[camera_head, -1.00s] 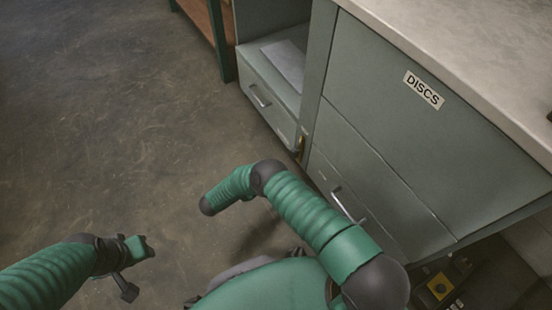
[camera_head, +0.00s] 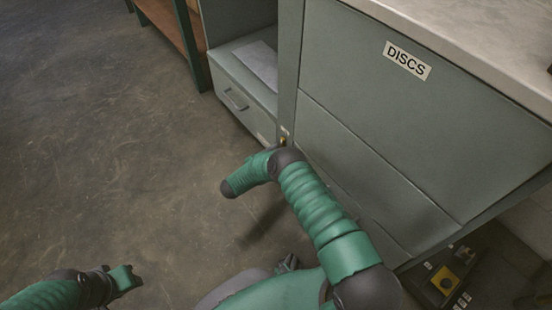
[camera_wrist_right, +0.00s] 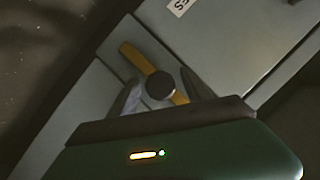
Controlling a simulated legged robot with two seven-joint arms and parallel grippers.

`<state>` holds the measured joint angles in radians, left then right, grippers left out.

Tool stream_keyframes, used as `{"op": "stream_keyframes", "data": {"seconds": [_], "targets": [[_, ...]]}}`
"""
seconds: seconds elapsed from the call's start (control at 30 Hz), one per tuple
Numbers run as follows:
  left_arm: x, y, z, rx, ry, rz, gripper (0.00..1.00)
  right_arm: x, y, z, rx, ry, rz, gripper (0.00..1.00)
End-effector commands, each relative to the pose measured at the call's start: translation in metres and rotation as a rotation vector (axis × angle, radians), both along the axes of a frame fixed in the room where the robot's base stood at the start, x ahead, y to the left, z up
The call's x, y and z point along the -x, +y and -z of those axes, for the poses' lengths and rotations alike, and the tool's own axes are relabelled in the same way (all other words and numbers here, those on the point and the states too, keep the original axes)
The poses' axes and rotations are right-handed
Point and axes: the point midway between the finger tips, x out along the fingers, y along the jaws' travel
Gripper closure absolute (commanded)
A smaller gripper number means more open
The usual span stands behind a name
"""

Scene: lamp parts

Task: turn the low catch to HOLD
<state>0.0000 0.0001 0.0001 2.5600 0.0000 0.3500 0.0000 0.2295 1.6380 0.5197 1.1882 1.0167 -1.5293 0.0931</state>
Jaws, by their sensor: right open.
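The catch in the right wrist view is a yellow bar (camera_wrist_right: 136,58) with a dark round hub (camera_wrist_right: 159,86), set on the grey-green cabinet front. The bar slants from upper left to lower right. My right gripper (camera_wrist_right: 160,92) is open, its two grey fingers on either side of the hub; I cannot tell whether they touch the bar. In the head view only a small yellow bit of a catch (camera_head: 283,141) shows above my right arm, and my right gripper is hidden. My left arm's end (camera_head: 124,279) is at the lower left, its fingers unclear. No HOLD mark is readable.
The cabinet (camera_head: 380,130) carries a DISCS label (camera_head: 407,60) and a pale worktop (camera_head: 480,40). A drawer with a handle (camera_head: 236,99) is to its left. A dark box with a yellow panel (camera_head: 445,280) is at the lower right. The floor (camera_head: 110,130) at left is clear.

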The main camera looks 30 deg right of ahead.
Motion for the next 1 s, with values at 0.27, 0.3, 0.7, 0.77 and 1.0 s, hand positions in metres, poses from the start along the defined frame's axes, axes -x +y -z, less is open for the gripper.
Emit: {"op": "stream_keyframes", "data": {"seconds": [0.27, 0.3, 0.7, 0.77, 1.0], "targets": [[-0.0001, 0.0, -0.0005, 0.0, 0.0, 0.0, 0.64, 0.0, 0.0005, -0.0005, 0.0, 0.0, 0.0, 0.66], [-0.0001, 0.0, -0.0005, 0.0, 0.0, 0.0, 0.64, 0.0, 0.0005, -0.0005, 0.0, 0.0, 0.0, 0.71], [0.0, 0.0, -0.0004, 0.0, 0.0, 0.0, 0.64, 0.0, 0.0, -0.0004, 0.002, 0.0, -0.001, 1.0], [0.0, 0.0, -0.0004, 0.0, 0.0, 0.0, 0.64, 0.0001, -0.0001, -0.0003, 0.002, 0.0, 0.0, 1.0], [0.0, 0.0, -0.0003, 0.0, 0.0, 0.0, 0.64, 0.0002, -0.0005, -0.0002, 0.002, 0.0, 0.0, 1.0]]}}
